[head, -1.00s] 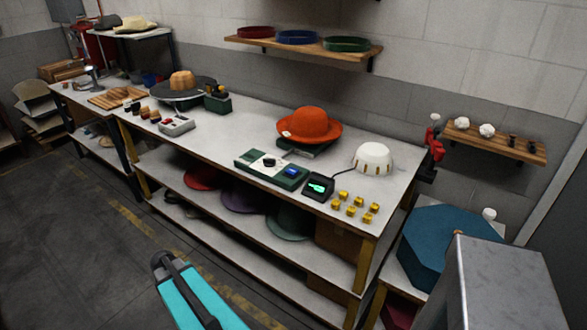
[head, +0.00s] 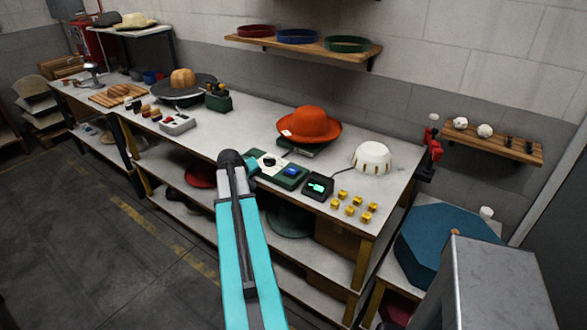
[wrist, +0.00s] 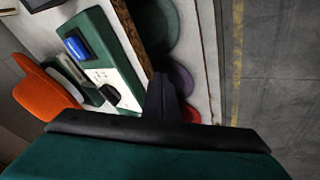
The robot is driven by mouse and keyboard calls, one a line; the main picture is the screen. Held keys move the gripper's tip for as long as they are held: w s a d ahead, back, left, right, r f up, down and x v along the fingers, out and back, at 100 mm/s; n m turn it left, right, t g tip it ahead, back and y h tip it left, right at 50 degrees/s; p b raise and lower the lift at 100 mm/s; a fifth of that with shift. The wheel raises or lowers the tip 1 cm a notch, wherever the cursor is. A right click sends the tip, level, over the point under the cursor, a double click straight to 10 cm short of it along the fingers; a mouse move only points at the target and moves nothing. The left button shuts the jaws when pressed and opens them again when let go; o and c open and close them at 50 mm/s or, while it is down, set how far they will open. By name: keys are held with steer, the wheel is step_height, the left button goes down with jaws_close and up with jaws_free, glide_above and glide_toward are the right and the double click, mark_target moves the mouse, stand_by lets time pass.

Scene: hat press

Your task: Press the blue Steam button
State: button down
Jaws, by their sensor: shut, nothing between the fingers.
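The blue Steam button (head: 291,171) sits on the right part of a green control box (head: 283,180) with a pale panel, near the table's front edge. In the wrist view the button (wrist: 77,48) shows at the upper left, clear of my gripper. A black knob (head: 270,161) is on the same panel. My gripper (head: 251,164) is at the left end of the box in the head view, partly hidden by my arm. In the wrist view its dark closed fingers (wrist: 163,82) are beside the box's edge, apart from the button. It is shut and empty.
An orange hat (head: 308,124) stands behind the box. A black device with a green screen (head: 318,186) is to its right, then several yellow pieces (head: 352,205) and a white dome (head: 371,157). A grey box (head: 178,123) is farther left on the table (head: 232,135).

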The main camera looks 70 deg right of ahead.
mark_target(291, 172)
steer(key=s+d+r+m+h+p, duration=0.1)
steer(key=s+d+r+h, duration=0.1)
steer(key=s+d+r, duration=0.9)
step_height(291, 172, up, 3)
steer(key=shift+s+d+r+m+g, duration=0.1)
steer(key=shift+s+d+m+g, duration=0.2)
steer(key=shift+s+m+g, duration=0.1)
steer(key=shift+f, duration=0.25)
steer(key=shift+f+b, duration=2.25)
steer(key=shift+f, duration=1.95)
steer(key=shift+w+f, duration=0.1)
steer(key=shift+f, duration=0.05)
steer(key=shift+f+b, duration=0.3)
steer(key=shift+b, duration=0.05)
steer(key=shift+f+b, duration=0.35)
steer(key=shift+f, duration=0.15)
steer(key=shift+r, duration=0.15)
steer(key=shift+r+p, duration=0.45)
steer(key=shift+r, duration=0.35)
